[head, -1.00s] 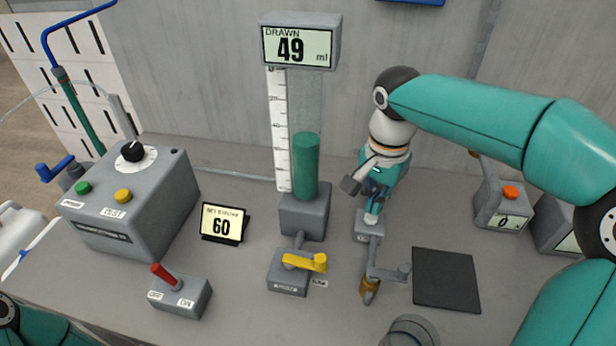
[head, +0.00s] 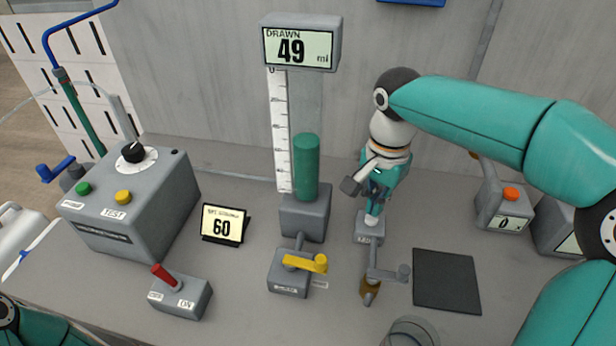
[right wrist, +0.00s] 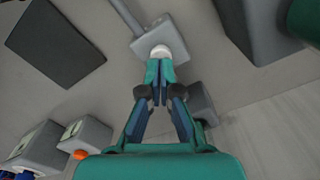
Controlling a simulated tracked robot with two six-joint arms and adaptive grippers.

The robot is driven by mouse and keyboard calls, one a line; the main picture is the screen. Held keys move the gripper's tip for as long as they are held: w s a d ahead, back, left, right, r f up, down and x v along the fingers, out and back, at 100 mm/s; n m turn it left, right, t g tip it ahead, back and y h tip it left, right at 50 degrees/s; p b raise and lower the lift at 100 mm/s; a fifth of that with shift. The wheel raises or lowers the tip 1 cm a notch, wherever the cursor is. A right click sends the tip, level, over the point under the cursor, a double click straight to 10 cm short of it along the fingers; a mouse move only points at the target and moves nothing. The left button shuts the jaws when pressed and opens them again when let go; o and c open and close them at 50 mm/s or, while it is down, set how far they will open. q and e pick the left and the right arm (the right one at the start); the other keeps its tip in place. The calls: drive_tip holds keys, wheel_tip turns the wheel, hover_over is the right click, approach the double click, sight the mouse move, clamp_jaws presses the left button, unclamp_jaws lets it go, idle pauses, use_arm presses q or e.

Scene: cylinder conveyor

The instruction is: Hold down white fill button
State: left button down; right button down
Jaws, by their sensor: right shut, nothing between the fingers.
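The white fill button (head: 371,220) sits on top of a small grey box (head: 368,232) in the head view. It also shows in the right wrist view (right wrist: 160,52). My right gripper (head: 374,209) points down at the button, shut and empty. In the right wrist view its closed fingertips (right wrist: 160,70) overlap the near edge of the button. I cannot tell whether they press it or rest just above it. The "DRAWN" display (head: 297,48) reads 49 ml. My left gripper is out of view.
A green column (head: 306,165) stands beside a scale, left of the button. A yellow-handled valve (head: 305,263) and a grey-handled valve (head: 388,274) are in front. A dark mat (head: 446,281) lies to the right. A sign (head: 223,225) shows 60.

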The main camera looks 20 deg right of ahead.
drive_tip(key=shift+f+b, duration=0.75)
drive_tip(key=shift+f, duration=0.25)
drive_tip(key=shift+s+a+f+b, duration=0.1)
drive_tip(key=shift+f+b, duration=0.25)
drive_tip(key=shift+f, duration=0.05)
idle(1.2)
idle(0.8)
drive_tip(key=shift+r+p, duration=0.75)
drive_tip(key=shift+p, duration=0.05)
wheel_tip(320, 180, up, 6)
drive_tip(key=p, duration=0.5)
drive_tip(key=shift+f, duration=0.2)
